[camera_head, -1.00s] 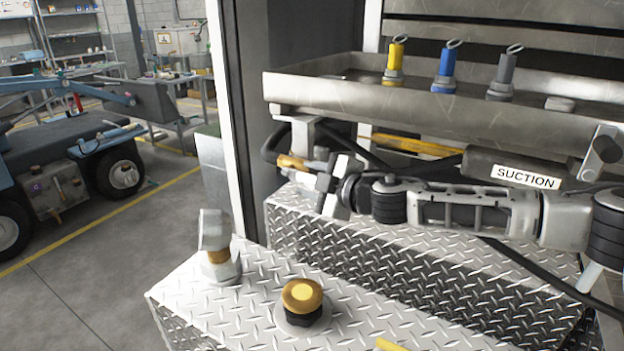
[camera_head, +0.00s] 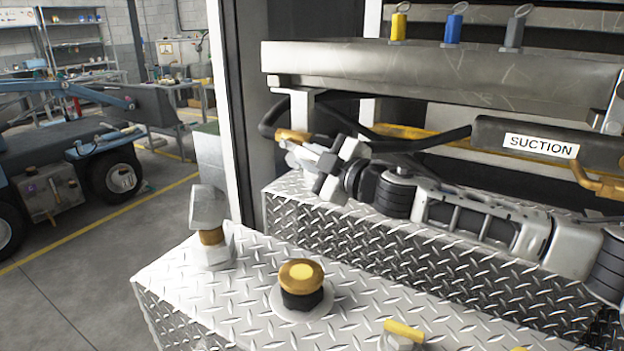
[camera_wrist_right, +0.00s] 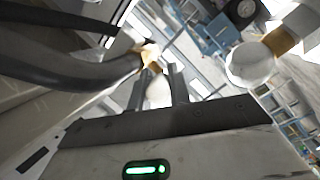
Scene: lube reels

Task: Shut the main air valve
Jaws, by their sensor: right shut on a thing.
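A brass valve body (camera_head: 293,135) sits on a black hose under the left end of the steel tray; I take it as the main air valve. It also shows in the right wrist view (camera_wrist_right: 150,56), just past the fingertips. My right gripper (camera_head: 309,154) comes in from the right, tilted up to the left, right beside the brass body. In the right wrist view its fingers (camera_wrist_right: 158,92) are closed on a pale piece, which looks like the valve's handle. The fingers hide part of it. My left gripper is not in view.
A steel tray (camera_head: 430,75) with yellow, blue and grey plugs is above my right arm. A hose reel part labelled SUCTION (camera_head: 541,146) is at right. Below are diamond-plate boxes, a brass-topped button (camera_head: 301,272) and a large bolt-like fitting (camera_head: 210,225).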

